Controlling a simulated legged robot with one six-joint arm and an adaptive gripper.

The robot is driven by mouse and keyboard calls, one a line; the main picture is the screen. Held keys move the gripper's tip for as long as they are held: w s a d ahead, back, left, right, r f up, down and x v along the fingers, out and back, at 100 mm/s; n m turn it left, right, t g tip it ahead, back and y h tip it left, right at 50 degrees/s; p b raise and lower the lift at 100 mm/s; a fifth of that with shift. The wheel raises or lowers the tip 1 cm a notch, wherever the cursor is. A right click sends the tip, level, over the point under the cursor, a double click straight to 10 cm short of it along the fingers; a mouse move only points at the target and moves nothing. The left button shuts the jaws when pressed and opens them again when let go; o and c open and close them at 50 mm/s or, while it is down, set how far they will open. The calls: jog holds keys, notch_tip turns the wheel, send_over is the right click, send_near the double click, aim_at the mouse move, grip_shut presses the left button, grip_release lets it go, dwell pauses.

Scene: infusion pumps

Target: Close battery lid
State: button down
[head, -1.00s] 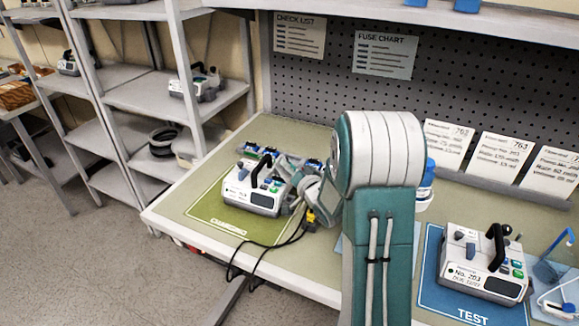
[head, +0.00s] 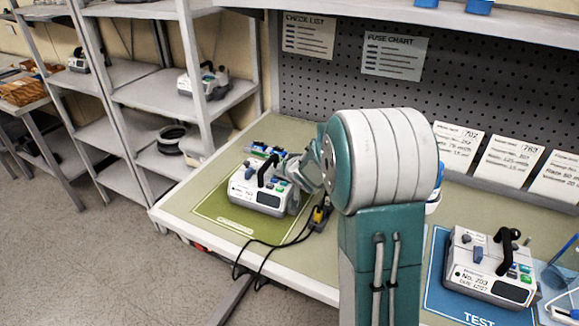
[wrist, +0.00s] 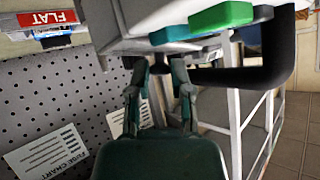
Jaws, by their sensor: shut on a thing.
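A white and grey infusion pump (head: 258,196) with a black handle stands upright on the green charging mat (head: 215,213), at the left of the bench. My gripper (head: 297,180) is at the pump's right side in the head view, mostly hidden behind my arm. In the wrist view, the fingers of my gripper (wrist: 158,72) are shut on a small part at the edge of the pump (wrist: 125,42). I cannot make out the battery lid clearly or tell how far it is open.
A second pump (head: 490,268) stands on the blue test mat (head: 445,285) at the right. Black cables (head: 272,246) with a yellow connector hang over the front edge. Blue items (head: 266,149) lie behind the first pump. Shelves (head: 150,95) stand at the left.

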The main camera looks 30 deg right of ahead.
jog(key=shift+w+a+f+n+g+h, duration=0.2)
jog(key=shift+n+g+h, duration=0.1)
jog(key=shift+g, duration=0.2)
jog(key=shift+w+a+f+n+g+h, duration=0.1)
jog(key=shift+w+f+n+g+h, duration=0.15)
jog(key=shift+g, duration=0.25)
jog(key=shift+s, duration=0.1)
jog(key=c, duration=0.5)
grip_release()
jog(key=shift+c, duration=0.2)
jog(key=shift+v, duration=2.45)
jog(key=s+a, duration=0.2)
jog(key=s, duration=0.9)
jog(key=shift+s+a, duration=0.25)
jog(key=shift+s, duration=0.15)
